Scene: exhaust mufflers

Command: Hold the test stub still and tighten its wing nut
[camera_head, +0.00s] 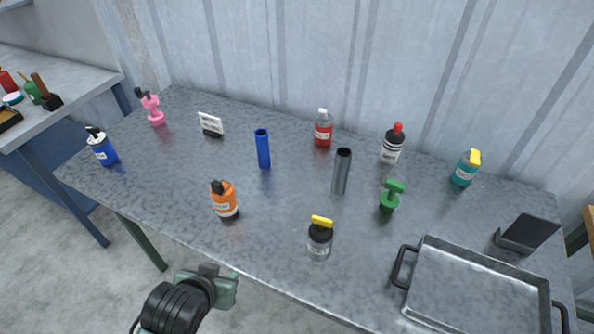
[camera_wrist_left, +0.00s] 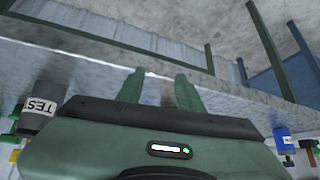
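The test stub (camera_head: 319,242) is a grey and black cylinder with a white label. It stands upright near the front edge of the table, with a yellow wing nut (camera_head: 322,221) on top. In the left wrist view, a grey cylinder labelled "TEST" (camera_wrist_left: 38,108) shows at the left edge. My left gripper (camera_head: 234,284) is green and sits off the table's front edge, to the left of the stub and apart from it. In the left wrist view its two fingers (camera_wrist_left: 160,91) stand apart with nothing between them. My right gripper is in neither view.
An orange bottle (camera_head: 225,203) stands left of the stub. A green piece (camera_head: 390,199), dark tube (camera_head: 342,172) and blue tube (camera_head: 263,150) stand behind. A metal tray (camera_head: 480,290) with black handles lies right. The table (camera_head: 285,240) is bare between orange bottle and stub.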

